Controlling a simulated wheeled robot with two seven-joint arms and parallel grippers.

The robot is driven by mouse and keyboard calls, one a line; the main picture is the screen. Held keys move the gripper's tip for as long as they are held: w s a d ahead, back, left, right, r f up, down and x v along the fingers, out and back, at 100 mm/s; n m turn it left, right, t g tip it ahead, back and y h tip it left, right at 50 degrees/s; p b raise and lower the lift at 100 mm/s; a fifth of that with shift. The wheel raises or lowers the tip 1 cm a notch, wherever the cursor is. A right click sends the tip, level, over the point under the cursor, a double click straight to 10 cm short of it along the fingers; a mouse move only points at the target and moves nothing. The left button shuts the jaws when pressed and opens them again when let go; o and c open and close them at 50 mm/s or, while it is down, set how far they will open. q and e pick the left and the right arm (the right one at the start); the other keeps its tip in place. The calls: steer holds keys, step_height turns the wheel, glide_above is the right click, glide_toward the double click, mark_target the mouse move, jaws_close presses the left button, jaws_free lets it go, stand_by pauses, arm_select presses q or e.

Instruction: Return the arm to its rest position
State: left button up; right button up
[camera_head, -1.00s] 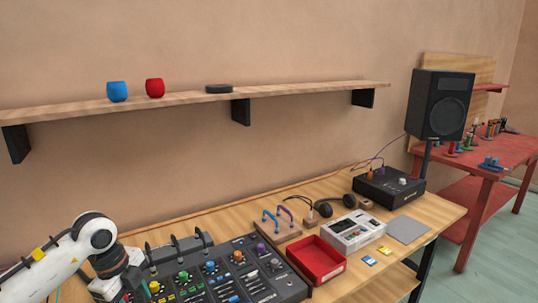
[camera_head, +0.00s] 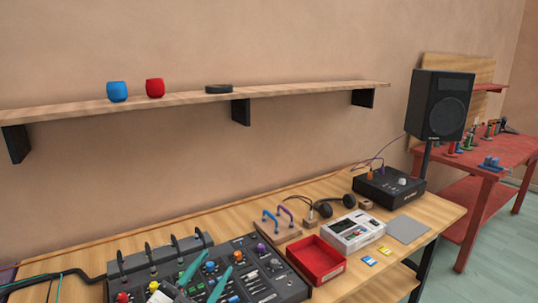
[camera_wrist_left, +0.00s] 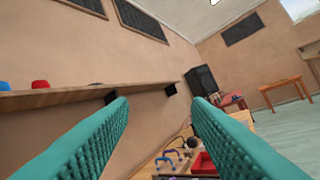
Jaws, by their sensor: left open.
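My left gripper (camera_head: 217,264) shows at the bottom of the head view as two teal fingers, in front of the mixer (camera_head: 262,272) in the picture. The fingers are apart, with nothing between them. In the left wrist view the gripper (camera_wrist_left: 160,102) is also open and empty, and it faces the wall and the room beyond. The rest of my left arm is out of the head view. My right gripper is in neither view.
A wall shelf (camera_head: 290,93) holds a blue cup (camera_head: 117,92), a red cup (camera_head: 155,88) and a dark disc (camera_head: 219,89). On the workbench are a red tray (camera_head: 318,261), a white device (camera_head: 352,231) and a black box (camera_head: 389,187). A speaker (camera_head: 440,104) stands at right.

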arm_select(q)
steer(key=s+a+f+n+g+y, duration=0.35)
steer(key=a+f+n+y, duration=0.2)
steer(key=f, duration=0.35)
steer(key=s+a+f+n+g+y, duration=0.3)
steer(key=s+a+f+n+y, duration=0.15)
steer(key=f+y, duration=0.3)
steer(key=s+f+m+g+h, duration=0.1)
steer(key=s+f+g, duration=0.4)
steer(key=s, duration=0.3)
steer(key=s+f+g+h, duration=0.1)
steer(key=s+f+g, duration=0.35)
steer(key=s, duration=0.45)
step_height(320, 180, down, 29)
steer(key=s+g, duration=0.1)
steer(key=s, duration=0.1)
steer(key=s+a+f+g, duration=0.1)
steer(key=s+a+f, duration=0.1)
steer(key=s+f, duration=1.2)
steer(key=shift+s+a+m, duration=0.25)
steer(key=shift+s+m, duration=0.15)
steer(key=shift+s, duration=0.45)
